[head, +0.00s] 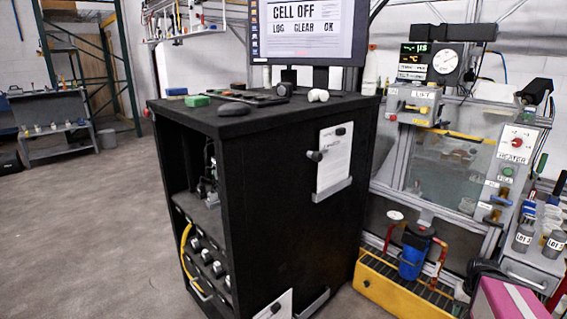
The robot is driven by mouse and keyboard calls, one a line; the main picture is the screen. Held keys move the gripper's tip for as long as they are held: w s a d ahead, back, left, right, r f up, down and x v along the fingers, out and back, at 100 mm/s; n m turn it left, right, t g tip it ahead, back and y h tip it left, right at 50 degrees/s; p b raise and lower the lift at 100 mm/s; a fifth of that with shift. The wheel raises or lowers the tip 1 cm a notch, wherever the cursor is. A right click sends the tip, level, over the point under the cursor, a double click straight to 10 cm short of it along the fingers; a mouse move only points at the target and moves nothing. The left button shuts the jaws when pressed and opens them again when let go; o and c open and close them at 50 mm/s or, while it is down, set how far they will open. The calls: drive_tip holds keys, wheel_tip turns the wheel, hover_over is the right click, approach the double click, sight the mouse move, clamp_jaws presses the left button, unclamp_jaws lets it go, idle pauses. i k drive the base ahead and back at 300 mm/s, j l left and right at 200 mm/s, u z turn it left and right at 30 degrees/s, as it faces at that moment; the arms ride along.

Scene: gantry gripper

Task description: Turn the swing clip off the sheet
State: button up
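A white sheet (334,172) stands upright against the right side of the black cabinet, its lower edge in a grey ledge (331,190). A dark round-ended piece (315,156), which looks like a knob or the swing clip, sits at the sheet's left edge. A smaller dark piece (341,131) lies over the sheet's upper part. I cannot tell for certain which one is the swing clip, or whether they are joined. My gripper is not in view.
The black cabinet (270,190) carries a monitor (308,30) and small items on top. A yellow tray (385,285) with a blue canister (413,255) stands to the right. Floor at left (80,230) is clear.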

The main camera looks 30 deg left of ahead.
sight(317, 157)
drive_tip(key=k+u, duration=0.1)
drive_tip(key=u, duration=1.35)
